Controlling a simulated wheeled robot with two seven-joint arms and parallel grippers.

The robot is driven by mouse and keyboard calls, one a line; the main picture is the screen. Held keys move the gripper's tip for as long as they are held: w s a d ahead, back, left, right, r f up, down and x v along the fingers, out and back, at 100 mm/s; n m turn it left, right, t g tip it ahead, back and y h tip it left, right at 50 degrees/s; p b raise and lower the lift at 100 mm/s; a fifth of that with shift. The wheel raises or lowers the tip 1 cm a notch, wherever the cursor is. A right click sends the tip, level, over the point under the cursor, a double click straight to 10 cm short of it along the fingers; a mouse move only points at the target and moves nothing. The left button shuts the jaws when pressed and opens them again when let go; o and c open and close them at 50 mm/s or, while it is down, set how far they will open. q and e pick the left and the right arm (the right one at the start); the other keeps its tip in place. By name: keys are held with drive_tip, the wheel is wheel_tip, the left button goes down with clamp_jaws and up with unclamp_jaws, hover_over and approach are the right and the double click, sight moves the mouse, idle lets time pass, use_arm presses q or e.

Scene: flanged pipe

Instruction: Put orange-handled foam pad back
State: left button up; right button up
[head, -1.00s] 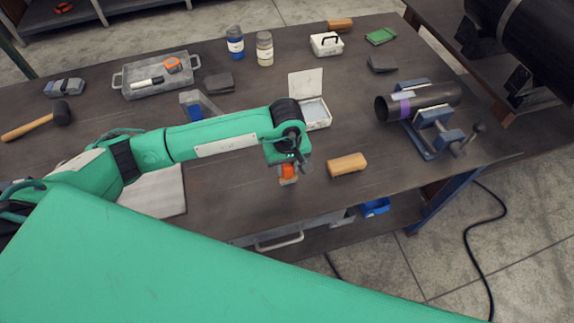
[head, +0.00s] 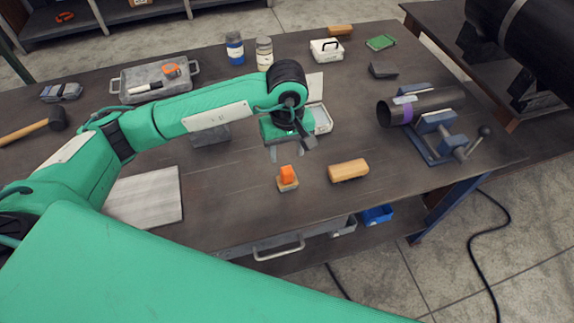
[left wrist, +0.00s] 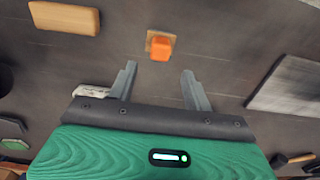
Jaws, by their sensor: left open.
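The orange-handled foam pad (head: 287,179) stands on the workbench near its front edge, left of a wooden block. Its orange handle points up. In the left wrist view the pad (left wrist: 160,45) lies ahead of the fingertips, between their lines and apart from them. My left gripper (head: 287,153) is above the bench, behind the pad in the head view, with its fingers pointing down. In the left wrist view my left gripper (left wrist: 158,72) is open and empty. My right gripper does not show.
The wooden block (head: 348,170) is right of the pad. A white open box (head: 321,119) is partly hidden behind my left gripper. A grey tray (head: 125,78) stands at the back left, a clamped pipe (head: 432,101) at the right. A flat pale plate (head: 145,198) lies at the left front.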

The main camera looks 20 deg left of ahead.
use_arm(q)
drive_tip(key=shift+r+b, duration=0.3)
drive_tip(key=shift+r, duration=1.15)
